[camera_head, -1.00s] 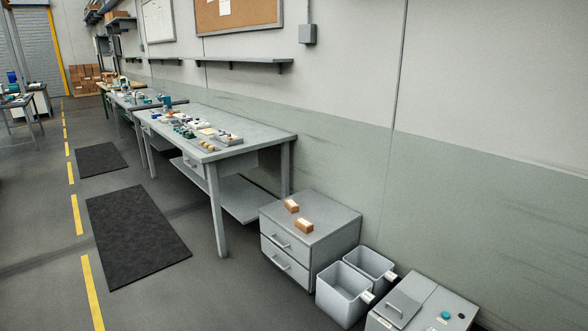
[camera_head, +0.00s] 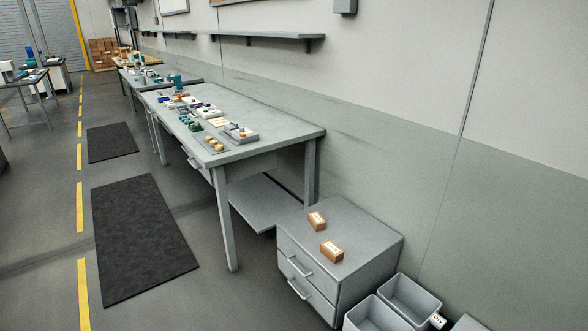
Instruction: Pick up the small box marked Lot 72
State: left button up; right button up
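Two small brown boxes with pale labels lie on top of the low grey drawer cabinet (camera_head: 358,228). The farther box (camera_head: 317,221) is near the middle left of the cabinet top. The nearer box (camera_head: 331,251) is closer to the front edge, a short way from it. The label writing is too small to read, so I cannot tell which is Lot 72. Neither of my grippers is in view.
A long grey workbench (camera_head: 290,137) with several small parts stands behind the cabinet along the wall. Two grey bins (camera_head: 412,296) stand at the cabinet's right.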

aim_at(315, 219)
jog(key=i+u, duration=0.2)
jog(key=i, duration=0.5)
jog(key=i+l+u, duration=0.2)
jog(key=i, duration=0.5)
jog(key=i+z, duration=0.35)
jog(key=i+j+z, duration=0.1)
jog(key=i+z, duration=0.2)
jog(key=i+j+z, duration=0.15)
jog(key=i+z, duration=0.35)
jog(key=z, duration=0.15)
jog(key=i+z, duration=0.2)
jog(key=z, duration=0.15)
